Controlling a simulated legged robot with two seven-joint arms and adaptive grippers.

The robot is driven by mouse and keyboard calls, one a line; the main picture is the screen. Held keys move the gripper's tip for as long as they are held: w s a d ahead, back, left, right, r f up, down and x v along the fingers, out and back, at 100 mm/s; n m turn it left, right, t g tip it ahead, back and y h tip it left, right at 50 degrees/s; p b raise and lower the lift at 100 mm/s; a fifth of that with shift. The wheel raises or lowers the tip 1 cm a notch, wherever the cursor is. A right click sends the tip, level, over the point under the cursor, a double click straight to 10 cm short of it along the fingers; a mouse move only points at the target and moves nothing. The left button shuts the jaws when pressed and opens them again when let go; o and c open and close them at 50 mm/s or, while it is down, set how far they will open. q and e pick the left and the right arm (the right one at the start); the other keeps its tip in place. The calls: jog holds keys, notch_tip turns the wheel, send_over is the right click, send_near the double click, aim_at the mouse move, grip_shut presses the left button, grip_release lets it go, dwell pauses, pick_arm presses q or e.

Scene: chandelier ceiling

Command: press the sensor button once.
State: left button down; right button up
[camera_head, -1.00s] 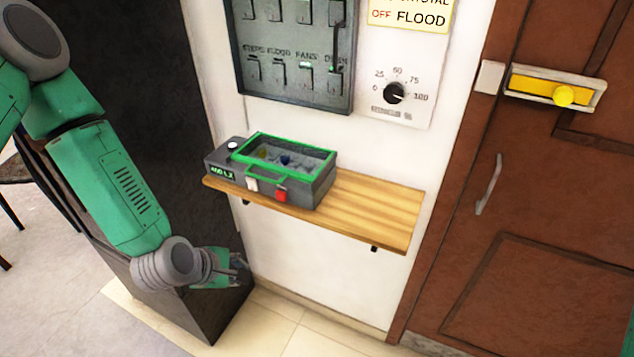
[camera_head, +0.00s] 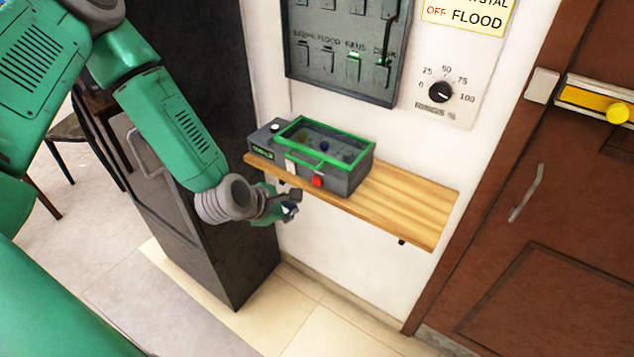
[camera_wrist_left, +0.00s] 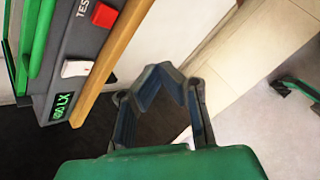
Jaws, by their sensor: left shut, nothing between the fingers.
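A dark grey box (camera_head: 345,180) with a green-framed clear lid sits on the left part of a wooden shelf. Its top left corner has a round white knob or button (camera_head: 275,127). Its front has a lit green display (camera_head: 262,154), a white switch (camera_head: 291,166) and a red button (camera_head: 317,181). In the left wrist view the display (camera_wrist_left: 61,107) reads 400 LX, and the red button (camera_wrist_left: 104,15) is marked TEST. My left gripper (camera_head: 290,209) is shut and empty, just below the shelf's front edge, apart from the box. My right gripper is out of view.
The wooden shelf (camera_head: 405,205) is bare right of the box. A grey switch panel (camera_head: 345,60) and a dial (camera_head: 440,92) are on the wall above. A dark cabinet (camera_head: 205,130) stands at left, a brown door (camera_head: 530,250) at right.

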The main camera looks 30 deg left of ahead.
aim_at(316, 192)
pick_arm(q)
jog(key=shift+w+d+b, duration=0.15)
jog(key=shift+w+b, duration=0.1)
jog(key=shift+w, duration=1.45)
jog(key=shift+w+d+b, duration=0.15)
jog(key=shift+w+b, duration=0.05)
jog(key=shift+w, duration=1.5)
jog(key=shift+w+r, duration=0.1)
jog(key=shift+w, duration=0.3)
jog(key=shift+w, duration=0.5)
jog(key=shift+s, duration=0.95)
